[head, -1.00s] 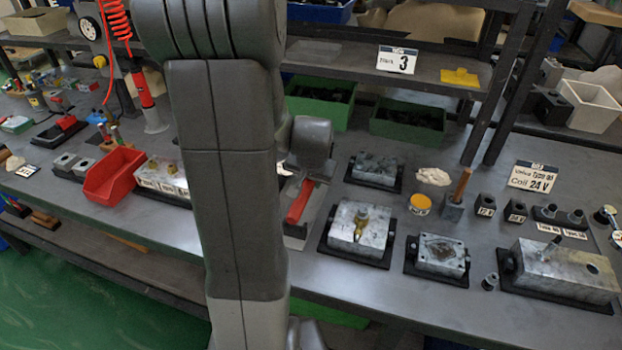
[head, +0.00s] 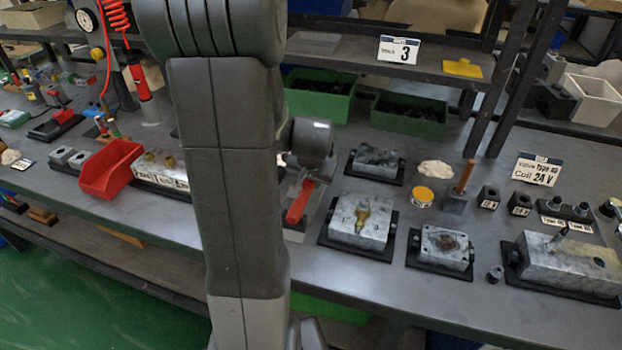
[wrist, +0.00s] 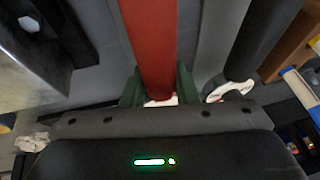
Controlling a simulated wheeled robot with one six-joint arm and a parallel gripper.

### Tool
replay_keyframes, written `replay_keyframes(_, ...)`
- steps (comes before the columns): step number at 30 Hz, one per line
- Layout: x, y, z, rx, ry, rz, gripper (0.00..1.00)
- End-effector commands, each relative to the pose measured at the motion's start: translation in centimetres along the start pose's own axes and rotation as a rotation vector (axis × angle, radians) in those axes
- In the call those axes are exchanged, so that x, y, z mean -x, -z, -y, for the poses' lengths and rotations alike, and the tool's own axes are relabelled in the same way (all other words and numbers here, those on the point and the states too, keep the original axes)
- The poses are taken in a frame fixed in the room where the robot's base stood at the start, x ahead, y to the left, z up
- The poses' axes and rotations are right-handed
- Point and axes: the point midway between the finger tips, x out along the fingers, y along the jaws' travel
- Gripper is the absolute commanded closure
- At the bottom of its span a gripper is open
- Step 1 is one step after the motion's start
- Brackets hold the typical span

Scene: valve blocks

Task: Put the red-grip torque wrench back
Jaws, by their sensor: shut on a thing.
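The red-grip torque wrench shows as a broad red grip (wrist: 152,38) running up the middle of the wrist view. My gripper (wrist: 157,88) has its green fingers closed on either side of that grip. In the head view the red grip (head: 299,203) shows just right of my arm, below my wrist, over a grey plate or holder (head: 293,235) at the bench. My arm hides the fingers and much of the wrench there. I cannot tell whether the wrench touches the holder.
Right of the wrench are a valve block (head: 346,235), a smaller block (head: 441,247) and a large block (head: 565,265) on dark bases. A red bin (head: 111,168) stands left of my arm. Green bins (head: 408,118) stand behind under the shelf. Bare bench lies along the front.

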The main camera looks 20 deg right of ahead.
Motion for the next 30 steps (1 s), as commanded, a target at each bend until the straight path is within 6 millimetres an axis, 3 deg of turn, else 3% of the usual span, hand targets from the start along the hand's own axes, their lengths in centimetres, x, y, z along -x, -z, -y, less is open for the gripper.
replay_keyframes(9, -0.1, 0.0, 0.0, 0.000, 0.000, -0.002, 1.00)
replay_keyframes(10, -0.1, 0.0, 0.0, 0.000, 0.000, -0.002, 0.69)
replay_keyframes(13, -0.1, 0.0, 0.0, 0.000, 0.000, -0.002, 0.49)
replay_keyframes(14, -0.1, 0.0, 0.0, 0.000, 0.000, -0.002, 0.48)
replay_keyframes(23, 0.0, -0.1, 0.0, 0.000, 0.000, 0.001, 0.48)
replay_keyframes(30, 2.5, 0.1, 0.0, 0.000, 0.001, -0.004, 0.48)
